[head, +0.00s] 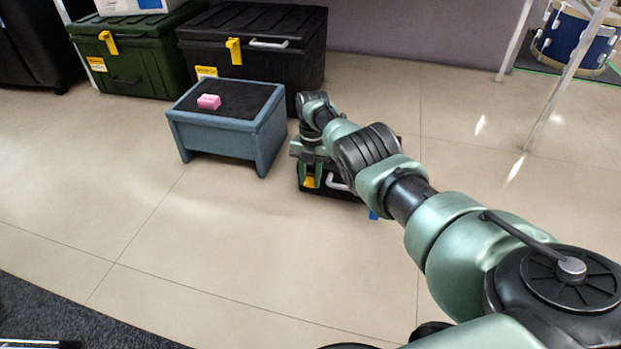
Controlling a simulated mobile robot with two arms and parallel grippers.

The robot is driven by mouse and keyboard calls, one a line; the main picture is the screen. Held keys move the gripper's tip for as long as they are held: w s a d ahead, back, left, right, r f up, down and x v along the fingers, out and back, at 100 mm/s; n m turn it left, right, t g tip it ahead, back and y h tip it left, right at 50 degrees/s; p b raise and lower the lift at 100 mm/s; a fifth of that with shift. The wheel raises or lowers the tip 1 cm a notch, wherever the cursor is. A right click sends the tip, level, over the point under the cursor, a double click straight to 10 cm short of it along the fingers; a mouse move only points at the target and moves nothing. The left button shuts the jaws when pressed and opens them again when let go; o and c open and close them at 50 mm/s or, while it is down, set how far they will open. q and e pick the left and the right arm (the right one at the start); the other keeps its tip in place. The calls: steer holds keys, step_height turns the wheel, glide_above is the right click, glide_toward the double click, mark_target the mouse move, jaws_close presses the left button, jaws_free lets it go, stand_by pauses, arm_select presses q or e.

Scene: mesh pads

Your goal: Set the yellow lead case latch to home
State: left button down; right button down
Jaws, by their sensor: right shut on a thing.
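A small black case (343,194) sits on the floor right of the blue-grey step stool, mostly behind my right arm. Its front shows a white handle (338,185) and a yellow latch (309,182). My right gripper (311,172) points down at the left part of the case front and is shut on the yellow latch. The fingertips are small and partly merge with the dark case, so the latch's exact angle cannot be made out. My left gripper is not in view.
A blue-grey step stool (213,130) with a pink block (209,101) stands left of the case. Larger green (145,69) and black (300,62) cases with yellow latches stand behind. A blue drum (574,38) is at upper right. Floor in front is clear.

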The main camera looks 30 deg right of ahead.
mark_target(310, 174)
steer(key=shift+w+a+r, duration=0.1)
steer(key=c, duration=1.2)
jaws_free()
steer(key=shift+o, duration=0.2)
steer(key=r+p, duration=0.1)
steer(key=r, duration=0.1)
steer(key=r+p, duration=0.2)
steer(key=r, duration=0.1)
steer(key=r+p, duration=0.2)
steer(key=r, duration=0.1)
steer(key=shift+w+d, duration=0.3)
steer(key=shift+f, duration=0.1)
